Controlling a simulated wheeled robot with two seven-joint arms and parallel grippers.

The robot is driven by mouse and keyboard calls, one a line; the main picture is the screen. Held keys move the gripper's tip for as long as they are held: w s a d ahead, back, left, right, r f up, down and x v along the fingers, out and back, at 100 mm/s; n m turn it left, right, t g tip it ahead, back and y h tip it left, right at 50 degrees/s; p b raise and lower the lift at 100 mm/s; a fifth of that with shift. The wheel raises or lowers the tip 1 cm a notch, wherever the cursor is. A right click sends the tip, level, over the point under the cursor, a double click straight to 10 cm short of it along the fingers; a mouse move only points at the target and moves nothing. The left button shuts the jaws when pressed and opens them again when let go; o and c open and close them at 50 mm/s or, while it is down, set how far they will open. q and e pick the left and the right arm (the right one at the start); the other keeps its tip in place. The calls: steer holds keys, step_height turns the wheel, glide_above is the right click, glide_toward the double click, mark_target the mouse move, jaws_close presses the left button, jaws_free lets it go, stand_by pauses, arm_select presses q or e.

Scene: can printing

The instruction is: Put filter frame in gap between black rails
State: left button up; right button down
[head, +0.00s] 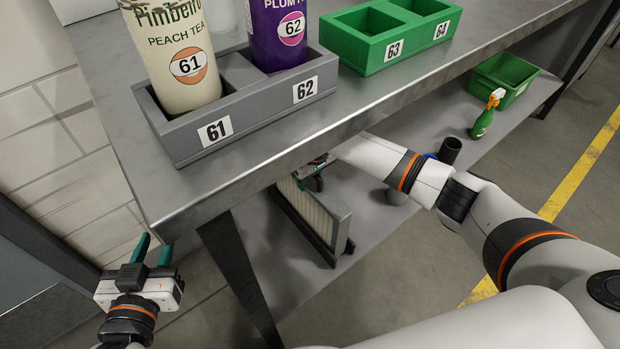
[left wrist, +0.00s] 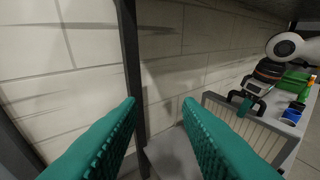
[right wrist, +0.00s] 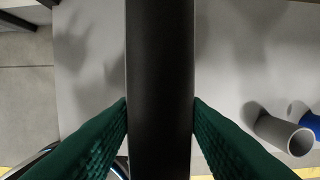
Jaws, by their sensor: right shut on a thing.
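The filter frame (head: 322,222), a pleated pale panel with a grey rim, stands upright at the lower shelf under the table. My right gripper (head: 314,172) is shut on its top edge. In the right wrist view the dark top edge (right wrist: 160,90) runs between the fingers. The frame also shows in the left wrist view (left wrist: 245,128). A black rail (head: 300,232) runs along the frame's lower left side, and a black end piece shows at its lower right. I cannot tell whether the frame's bottom is inside the gap. My left gripper (head: 152,252) is open and empty, left of the table.
The metal table (head: 270,145) overhangs the lower shelf (head: 375,215), with a dark leg (head: 240,270) at its front. A grey holder (head: 262,107) with two bottles and a green holder (head: 400,48) stand on top. A green bin (head: 503,78), spray bottle (head: 485,115) and black cup (head: 450,150) stand on the shelf.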

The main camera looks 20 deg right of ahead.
steer(key=c, duration=0.9)
jaws_free()
steer(key=shift+o, duration=0.2)
